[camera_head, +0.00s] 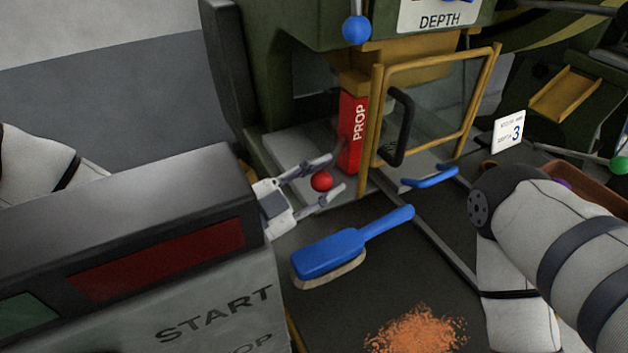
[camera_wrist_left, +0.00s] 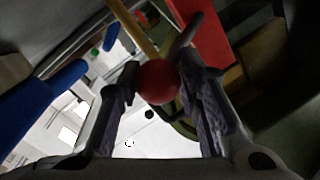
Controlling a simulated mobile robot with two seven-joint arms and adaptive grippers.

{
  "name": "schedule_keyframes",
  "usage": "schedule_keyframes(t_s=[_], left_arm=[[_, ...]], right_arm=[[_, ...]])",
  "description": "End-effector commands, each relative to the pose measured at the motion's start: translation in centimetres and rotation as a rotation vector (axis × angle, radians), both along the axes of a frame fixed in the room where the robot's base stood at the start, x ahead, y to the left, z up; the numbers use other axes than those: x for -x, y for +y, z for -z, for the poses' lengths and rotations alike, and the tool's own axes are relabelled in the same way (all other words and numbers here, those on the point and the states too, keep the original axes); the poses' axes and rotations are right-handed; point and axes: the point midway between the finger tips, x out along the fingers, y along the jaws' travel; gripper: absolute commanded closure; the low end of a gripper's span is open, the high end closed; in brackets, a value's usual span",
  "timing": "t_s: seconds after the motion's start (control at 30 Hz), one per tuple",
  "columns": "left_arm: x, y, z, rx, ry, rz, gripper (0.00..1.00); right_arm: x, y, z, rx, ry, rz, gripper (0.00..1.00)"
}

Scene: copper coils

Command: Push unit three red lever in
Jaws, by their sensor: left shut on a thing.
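The red lever's round red knob (camera_head: 321,181) sits in front of the machine, just left of the red PROP block (camera_head: 353,130). My left gripper (camera_head: 322,179) reaches in from the left with one finger on each side of the knob, shut on it. In the left wrist view the knob (camera_wrist_left: 157,82) lies between the fingertips (camera_wrist_left: 158,80), and a dark rod (camera_wrist_left: 188,36) runs up from beside it. The rest of the lever is mostly hidden in the head view. My right arm shows at the right, but its gripper is out of view.
A yellow-framed guard (camera_head: 376,120) with a black handle (camera_head: 401,125) stands right of the PROP block. A blue brush (camera_head: 335,252) lies below the knob, near copper shavings (camera_head: 418,330). A START panel (camera_head: 215,310) fills the lower left. A number 3 sign (camera_head: 508,131) stands right.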

Motion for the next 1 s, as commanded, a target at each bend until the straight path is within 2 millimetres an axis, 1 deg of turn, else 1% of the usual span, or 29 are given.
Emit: schedule_keyframes(t_s=[0.07,0.1,0.13,0.17,0.47,0.57,0.8,0.9,1.0], left_arm=[[0.3,-0.4,0.1,0.000,0.006,0.009,1.00],[0.3,-0.4,0.1,-0.001,0.007,0.010,0.59],[0.3,-0.4,0.1,0.000,0.006,0.011,0.52],[0.3,-0.4,0.1,0.000,0.006,0.010,0.49],[0.3,0.0,0.0,0.000,0.004,0.005,0.49],[1.1,1.3,0.1,-0.002,0.005,0.004,0.49],[4.7,6.7,0.1,-0.001,0.006,0.004,0.49],[5.8,8.3,0.1,-0.001,0.005,0.006,0.49],[6.5,9.3,0.1,0.000,0.005,0.007,0.49]], right_arm=[[0.0,0.0,0.0,0.000,0.001,0.000,0.60],[0.0,0.0,0.0,0.000,0.001,0.000,0.60],[0.0,0.0,0.0,0.000,0.001,0.000,0.60],[0.0,0.0,0.0,0.000,0.001,0.000,0.60],[0.0,0.0,0.0,0.000,0.000,0.000,0.60],[0.0,0.0,0.0,0.000,0.000,0.000,0.60],[0.0,0.0,0.0,0.000,0.000,0.000,0.60],[0.0,0.0,0.0,0.000,0.000,0.000,0.60],[0.0,0.0,0.0,0.000,0.000,0.000,0.60]])
